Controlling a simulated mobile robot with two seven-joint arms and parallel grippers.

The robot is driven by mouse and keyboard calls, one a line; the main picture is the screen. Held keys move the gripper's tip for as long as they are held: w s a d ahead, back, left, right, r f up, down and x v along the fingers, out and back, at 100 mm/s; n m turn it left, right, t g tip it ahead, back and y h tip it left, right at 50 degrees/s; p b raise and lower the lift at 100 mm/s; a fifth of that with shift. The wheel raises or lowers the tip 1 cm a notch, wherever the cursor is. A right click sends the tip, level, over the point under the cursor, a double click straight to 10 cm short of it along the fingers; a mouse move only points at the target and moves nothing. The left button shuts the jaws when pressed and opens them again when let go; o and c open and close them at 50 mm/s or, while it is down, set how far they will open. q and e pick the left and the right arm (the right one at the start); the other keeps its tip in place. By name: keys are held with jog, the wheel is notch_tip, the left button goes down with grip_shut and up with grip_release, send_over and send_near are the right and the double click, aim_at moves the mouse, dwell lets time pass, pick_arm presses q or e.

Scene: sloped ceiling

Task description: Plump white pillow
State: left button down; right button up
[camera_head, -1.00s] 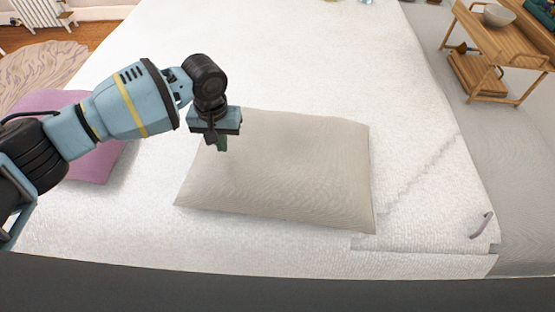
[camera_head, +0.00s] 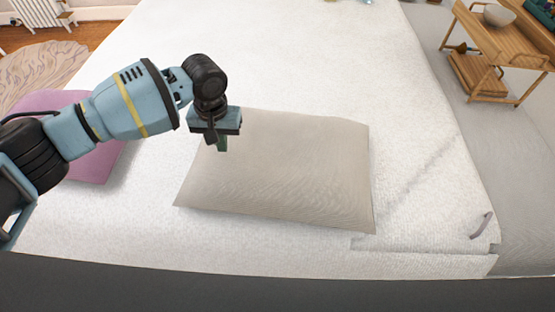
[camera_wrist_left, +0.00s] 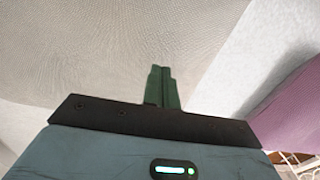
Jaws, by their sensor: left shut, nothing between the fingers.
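The plump off-white pillow (camera_head: 285,170) lies flat on the white bed in the head view. It fills the upper left of the left wrist view (camera_wrist_left: 90,50). My left gripper (camera_head: 222,145) points down at the pillow's upper left part, with its green fingers shut and nothing between them. In the left wrist view the closed fingers (camera_wrist_left: 161,85) show in front of the pillow's edge. I cannot tell whether the fingertips touch the pillow. My right gripper is not in view.
The white bed (camera_head: 300,65) has free room behind and right of the pillow. A pink-purple pillow (camera_head: 98,165) lies at the left, partly behind my left arm. A wooden cart (camera_head: 490,50) with a bowl (camera_head: 498,15) stands at the upper right. A radiator (camera_head: 40,12) stands at the far left.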

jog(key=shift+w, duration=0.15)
pick_arm(q)
jog(key=shift+f, duration=0.15)
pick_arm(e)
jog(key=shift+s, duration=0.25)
pick_arm(q)
jog(key=shift+f, duration=0.35)
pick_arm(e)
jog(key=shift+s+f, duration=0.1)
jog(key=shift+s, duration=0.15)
pick_arm(q)
jog(key=shift+f, duration=0.3)
jog(key=shift+f, duration=0.55)
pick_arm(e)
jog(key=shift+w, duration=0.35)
pick_arm(q)
jog(key=shift+f, duration=0.1)
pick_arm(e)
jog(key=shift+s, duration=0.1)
